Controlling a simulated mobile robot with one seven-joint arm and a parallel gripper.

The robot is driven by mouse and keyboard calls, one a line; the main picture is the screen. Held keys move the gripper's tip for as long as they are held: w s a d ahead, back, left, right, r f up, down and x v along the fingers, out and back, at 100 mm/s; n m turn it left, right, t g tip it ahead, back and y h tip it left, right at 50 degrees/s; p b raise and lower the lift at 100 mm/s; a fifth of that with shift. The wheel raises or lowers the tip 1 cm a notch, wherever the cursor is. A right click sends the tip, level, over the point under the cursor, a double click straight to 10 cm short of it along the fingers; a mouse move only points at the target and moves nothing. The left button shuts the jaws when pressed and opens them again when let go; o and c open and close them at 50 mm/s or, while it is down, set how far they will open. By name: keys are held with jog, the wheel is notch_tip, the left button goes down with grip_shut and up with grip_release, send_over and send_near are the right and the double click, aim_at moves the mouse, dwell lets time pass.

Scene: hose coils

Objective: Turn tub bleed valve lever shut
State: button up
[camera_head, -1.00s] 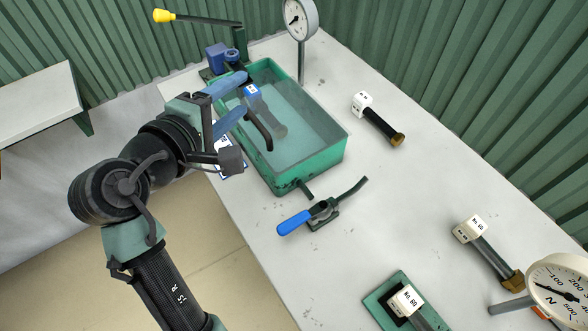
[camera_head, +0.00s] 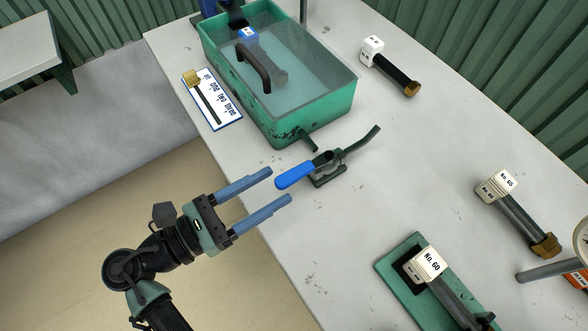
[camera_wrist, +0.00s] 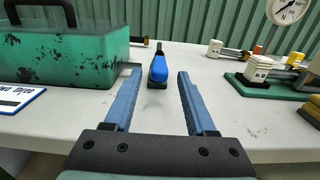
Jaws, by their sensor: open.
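The bleed valve (camera_head: 327,167) sits on the table just off the near end of the green tub (camera_head: 305,128). Its blue lever (camera_head: 295,176) points left, toward my gripper, roughly in line with the outlet pipe. My gripper (camera_head: 281,186) is open and empty, its two blue fingers pointing at the lever. In the wrist view the lever (camera_wrist: 158,69) stands ahead between the fingers (camera_wrist: 155,85), beyond their tips and apart from them. The valve body is mostly hidden behind the lever there.
A printed card (camera_head: 213,100) lies left of the tub. Hose pieces tagged No. 65 (camera_head: 497,186) and No. 60 (camera_head: 428,264), the latter on a green plate, lie to the right. The table around the valve is clear.

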aim_at(312, 164)
jog(key=shift+x, duration=2.75)
grip_shut()
